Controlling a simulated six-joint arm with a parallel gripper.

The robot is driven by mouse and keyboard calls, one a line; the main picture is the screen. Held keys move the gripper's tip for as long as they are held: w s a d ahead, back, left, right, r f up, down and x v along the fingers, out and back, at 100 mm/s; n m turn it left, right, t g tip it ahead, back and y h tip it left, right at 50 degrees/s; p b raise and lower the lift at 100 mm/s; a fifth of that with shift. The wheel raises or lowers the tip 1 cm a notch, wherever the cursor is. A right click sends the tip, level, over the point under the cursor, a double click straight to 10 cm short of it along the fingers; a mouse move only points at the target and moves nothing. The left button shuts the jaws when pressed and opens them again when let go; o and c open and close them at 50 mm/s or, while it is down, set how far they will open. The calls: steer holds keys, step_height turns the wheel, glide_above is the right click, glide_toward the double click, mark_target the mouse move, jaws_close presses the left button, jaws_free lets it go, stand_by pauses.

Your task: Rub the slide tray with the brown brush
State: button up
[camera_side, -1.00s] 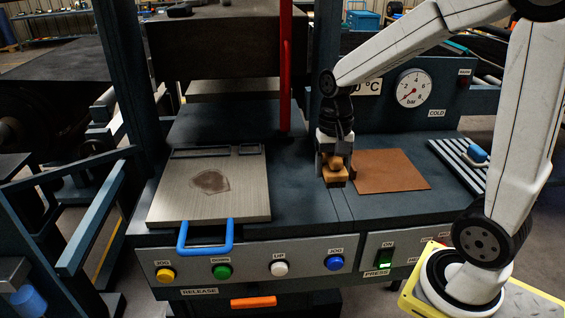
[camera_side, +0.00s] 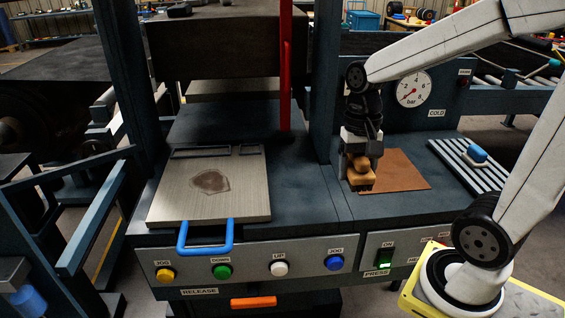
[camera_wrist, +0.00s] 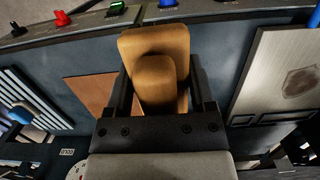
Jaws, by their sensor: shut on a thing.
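The slide tray (camera_side: 240,195) is a brushed metal plate with a blue handle (camera_side: 205,246) at its front, lying left of centre in the side view. A dark brown stain (camera_side: 210,182) marks its middle. My gripper (camera_side: 360,168) is shut on the brown brush (camera_side: 361,184), right of the tray over the left edge of a brown mat. The wrist view shows the brush (camera_wrist: 150,50) between both fingers. The tray (camera_wrist: 270,85) shows at the right there, apart from the brush. I cannot tell whether the brush touches the mat.
The brown mat (camera_side: 405,172) lies on the right counter. A slatted rack (camera_side: 462,165) with a blue-handled tool (camera_side: 477,153) is further right. A red upright bar (camera_side: 285,70) stands behind the tray. Buttons line the front panel (camera_side: 310,262). The counter between tray and mat is clear.

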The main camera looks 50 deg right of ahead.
steer(key=o, duration=0.6)
steer(key=c, duration=0.3)
steer(key=shift+w+r, duration=0.2)
steer(key=shift+w, duration=0.4)
steer(key=shift+c, duration=0.2)
steer(key=w+a+r+m+t, duration=0.15)
steer(key=w+m, duration=0.45)
steer(key=w, duration=0.9)
steer(key=w+a+m, duration=0.2)
steer(key=w+m, duration=0.5)
steer(key=w, duration=0.8)
steer(key=w+a+f+m, duration=0.4)
steer(key=w+m, duration=0.1)
steer(key=w, duration=0.2)
steer(key=shift+w+a+f, duration=0.2)
steer(key=shift+w+a, duration=0.15)
steer(key=shift+a, duration=0.05)
